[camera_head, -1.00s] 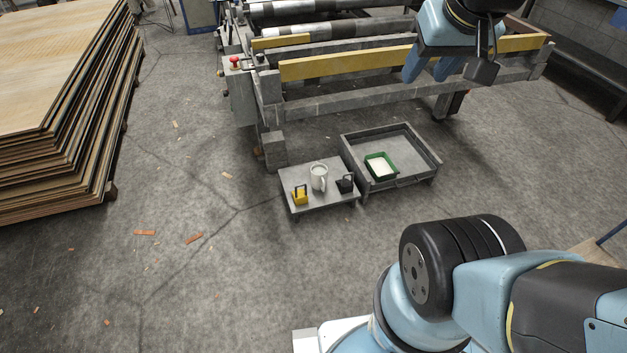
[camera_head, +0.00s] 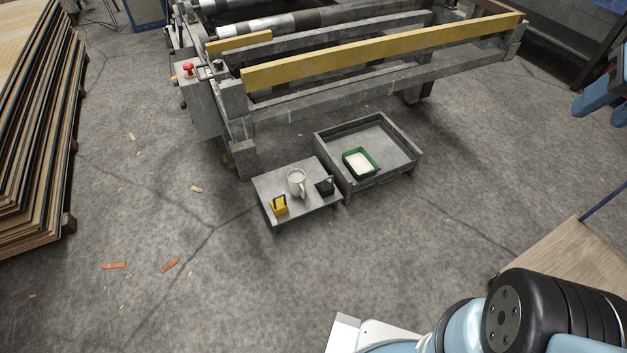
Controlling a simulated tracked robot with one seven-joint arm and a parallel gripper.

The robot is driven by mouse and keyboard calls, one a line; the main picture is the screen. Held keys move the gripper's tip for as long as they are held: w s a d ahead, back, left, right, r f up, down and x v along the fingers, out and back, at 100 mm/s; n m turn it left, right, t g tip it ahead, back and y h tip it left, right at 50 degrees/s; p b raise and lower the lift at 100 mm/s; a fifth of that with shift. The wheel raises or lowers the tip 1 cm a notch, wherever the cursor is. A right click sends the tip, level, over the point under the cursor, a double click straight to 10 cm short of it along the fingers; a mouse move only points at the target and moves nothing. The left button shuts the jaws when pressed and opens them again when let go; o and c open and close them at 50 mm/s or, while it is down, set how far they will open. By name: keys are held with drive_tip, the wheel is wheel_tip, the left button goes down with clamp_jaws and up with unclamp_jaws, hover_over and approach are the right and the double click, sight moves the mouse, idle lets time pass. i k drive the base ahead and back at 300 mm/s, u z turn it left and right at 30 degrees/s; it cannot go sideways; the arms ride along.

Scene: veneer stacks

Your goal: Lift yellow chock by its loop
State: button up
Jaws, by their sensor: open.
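The yellow chock (camera_head: 279,209) stands upright near the front left corner of a low grey platform (camera_head: 270,184). A dark loop rises from its top. My gripper (camera_head: 598,111) shows at the right edge, partly cut off by the frame. Its blue fingers are apart and nothing shows between them. It is far to the right of the chock and well clear of it.
A white mug (camera_head: 296,184) and a black chock (camera_head: 324,188) stand beside the yellow one. A grey tray (camera_head: 404,152) holding a green box (camera_head: 361,163) adjoins the platform. A roller machine (camera_head: 370,85) stands behind. Veneer stacks (camera_head: 40,150) are left; the front floor is open.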

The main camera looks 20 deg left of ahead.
sight(280, 206)
drive_tip(key=u, duration=0.5)
drive_tip(key=i, duration=0.15)
drive_tip(key=z, duration=1.8)
drive_tip(key=k, duration=1.8)
drive_tip(key=u, duration=2.15)
drive_tip(key=i, duration=0.95)
drive_tip(key=u, duration=0.1)
